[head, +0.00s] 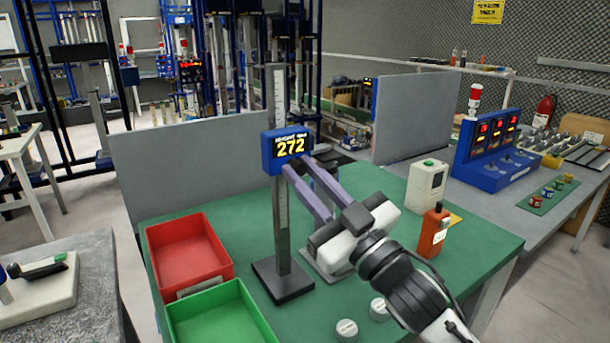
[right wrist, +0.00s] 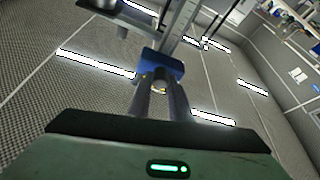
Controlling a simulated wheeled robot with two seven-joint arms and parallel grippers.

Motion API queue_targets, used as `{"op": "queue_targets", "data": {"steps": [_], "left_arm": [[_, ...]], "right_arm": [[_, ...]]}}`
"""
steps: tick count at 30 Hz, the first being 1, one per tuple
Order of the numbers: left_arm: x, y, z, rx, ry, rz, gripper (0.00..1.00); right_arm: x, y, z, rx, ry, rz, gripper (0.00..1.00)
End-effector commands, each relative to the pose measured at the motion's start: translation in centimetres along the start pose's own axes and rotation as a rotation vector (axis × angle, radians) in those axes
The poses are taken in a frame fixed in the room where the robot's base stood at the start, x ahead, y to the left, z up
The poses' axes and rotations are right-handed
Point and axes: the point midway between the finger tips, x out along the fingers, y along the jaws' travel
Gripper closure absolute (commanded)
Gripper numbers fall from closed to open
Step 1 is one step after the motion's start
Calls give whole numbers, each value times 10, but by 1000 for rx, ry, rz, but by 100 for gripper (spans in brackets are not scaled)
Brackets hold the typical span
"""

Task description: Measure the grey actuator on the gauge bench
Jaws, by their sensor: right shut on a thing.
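The height gauge stands on the green-topped bench (head: 475,240), with a dark foot (head: 283,280) and an upright scale (head: 281,225). Its blue slider (head: 266,152) has a display reading 272 in yellow. My right gripper (head: 298,167) reaches up from the lower right, its two fingers shut on the slider. In the right wrist view the fingers (right wrist: 158,82) meet at the blue slider (right wrist: 165,62). A light grey block (head: 318,262) sits right of the foot, partly hidden by my gripper; I cannot tell whether it is the grey actuator. My left gripper is out of view.
A red bin (head: 188,285) and a green bin (head: 180,313) stand at the bench's left. Two pale discs (head: 347,328) lie in front. Grey panels (head: 190,165) border the back.

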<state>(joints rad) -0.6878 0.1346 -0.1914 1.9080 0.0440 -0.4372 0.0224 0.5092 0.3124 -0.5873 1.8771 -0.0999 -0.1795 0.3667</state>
Motion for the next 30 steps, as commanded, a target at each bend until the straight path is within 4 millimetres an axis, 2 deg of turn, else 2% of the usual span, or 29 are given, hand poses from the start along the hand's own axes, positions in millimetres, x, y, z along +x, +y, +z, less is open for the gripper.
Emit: {"op": "queue_targets", "data": {"steps": [9,10,13,23,26,30], "left_arm": [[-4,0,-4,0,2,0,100],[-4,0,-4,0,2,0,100],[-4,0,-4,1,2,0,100],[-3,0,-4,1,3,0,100],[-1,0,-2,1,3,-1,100],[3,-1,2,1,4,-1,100]], "right_arm": [[-1,-1,4,1,-2,0,98],[-1,-1,4,1,-2,0,79],[-1,-1,4,1,-2,0,63],[-4,-1,4,0,-1,0,63],[-14,-1,5,1,-3,1,63],[-41,-2,7,1,-4,0,63]]}}
